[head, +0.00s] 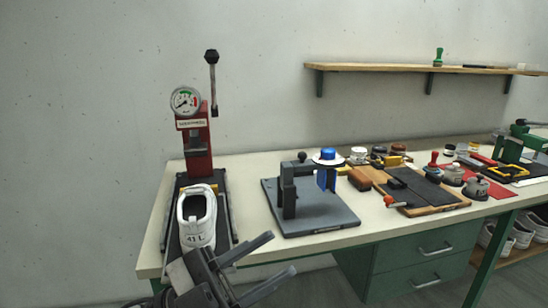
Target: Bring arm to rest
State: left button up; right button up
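My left gripper (283,252) shows at the bottom of the head view, in front of the table's front edge. Its two dark fingers are spread apart with nothing between them, and they point to the right. My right gripper is not in view.
The table (245,170) holds a grey stand (330,215) with a blue-topped part (328,156). Brushes, tins and a board (425,190) lie farther right. Green drawers (410,260) are under the table. A wall shelf (400,67) hangs above. More shoes (500,238) sit low at the right.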

pick_arm(q)
jog(key=w+a+f+n+t+y, duration=0.2)
jog(key=a+f+n+t+y, duration=0.2)
jog(key=f+n+t+y, duration=0.4)
jog(key=w+a+f+n+t+y, duration=0.2)
jog(key=a+f+n+t+y, duration=0.2)
jog(key=f+n+y, duration=0.45)
jog(key=s+a+f+n+g+y, duration=0.2)
jog(key=s+f, duration=0.4)
jog(key=f, duration=0.3)
jog(key=s+a+f+n+g+y, duration=0.2)
jog(key=s+a+f+n+g, duration=0.1)
jog(key=f, duration=0.7)
jog(key=s+n+g, duration=0.1)
jog(key=s+g, duration=0.1)
jog(key=shift+s, duration=0.4)
jog(key=shift+a, duration=0.1)
